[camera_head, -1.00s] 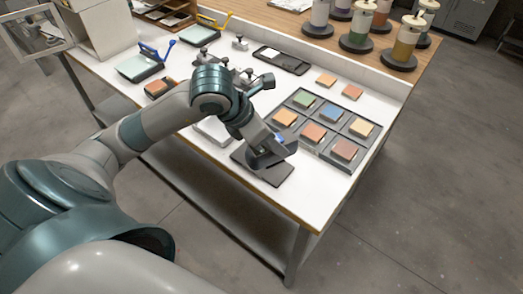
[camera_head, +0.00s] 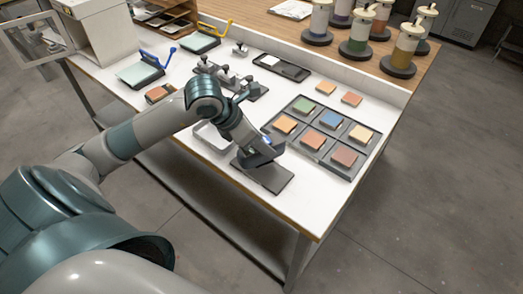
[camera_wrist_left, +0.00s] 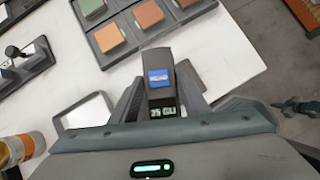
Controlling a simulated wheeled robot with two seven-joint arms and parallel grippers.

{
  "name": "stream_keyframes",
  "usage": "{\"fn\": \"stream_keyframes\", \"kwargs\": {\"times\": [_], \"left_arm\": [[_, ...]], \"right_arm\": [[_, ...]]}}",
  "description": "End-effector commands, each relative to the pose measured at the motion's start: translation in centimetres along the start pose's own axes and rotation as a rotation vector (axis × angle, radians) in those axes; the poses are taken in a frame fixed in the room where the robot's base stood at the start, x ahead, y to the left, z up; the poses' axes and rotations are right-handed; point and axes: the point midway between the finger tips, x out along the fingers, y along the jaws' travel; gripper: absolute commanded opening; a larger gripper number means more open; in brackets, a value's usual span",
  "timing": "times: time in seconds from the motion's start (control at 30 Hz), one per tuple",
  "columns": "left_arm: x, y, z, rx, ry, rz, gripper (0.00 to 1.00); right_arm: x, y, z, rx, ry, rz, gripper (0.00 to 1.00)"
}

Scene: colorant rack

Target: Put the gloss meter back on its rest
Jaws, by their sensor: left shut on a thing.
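The gloss meter (camera_wrist_left: 160,88) is a dark block with a blue label and a small lit readout, seen in the left wrist view. My left gripper (camera_wrist_left: 160,100) is shut on it, one finger on each side. In the head view the left gripper (camera_head: 262,151) is over the back part of a dark flat plate (camera_head: 270,179) near the table's front edge. The gripper hides most of the meter there, and I cannot tell the gap to the plate. A dark tray with a white square (camera_head: 288,71) lies at the back; I cannot tell which is the rest. My right gripper is out of view.
A grey tray of coloured tiles (camera_head: 338,155) lies right of the gripper. A white frame-like piece (camera_head: 212,138) is left of it. Metal fixtures (camera_head: 240,84) stand behind my arm. Stirrer-like jars (camera_head: 403,53) stand on the back shelf.

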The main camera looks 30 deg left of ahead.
Motion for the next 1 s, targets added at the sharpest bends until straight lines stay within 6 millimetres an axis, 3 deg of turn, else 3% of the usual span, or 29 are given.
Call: {"fn": "stream_keyframes", "kwargs": {"times": [0.4, 0.77, 0.8, 0.87, 1.0], "left_arm": [[3.0, 0.0, -1.9, -0.001, 0.0, -0.001, 0.02], [3.3, 0.0, -2.1, 0.0, -0.001, 0.0, 0.02], [3.3, 0.0, -2.2, 0.0, 0.001, 0.0, 0.47], [3.3, 0.0, -2.1, 0.0, 0.001, 0.0, 0.61], [3.3, 0.0, -2.1, 0.0, 0.001, 0.0, 0.61]], "right_arm": [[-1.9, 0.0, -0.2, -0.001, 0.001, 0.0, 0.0], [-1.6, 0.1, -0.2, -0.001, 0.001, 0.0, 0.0], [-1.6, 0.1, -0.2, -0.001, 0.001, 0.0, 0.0], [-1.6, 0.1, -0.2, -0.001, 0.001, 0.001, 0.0], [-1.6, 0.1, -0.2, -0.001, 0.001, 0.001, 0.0]]}}
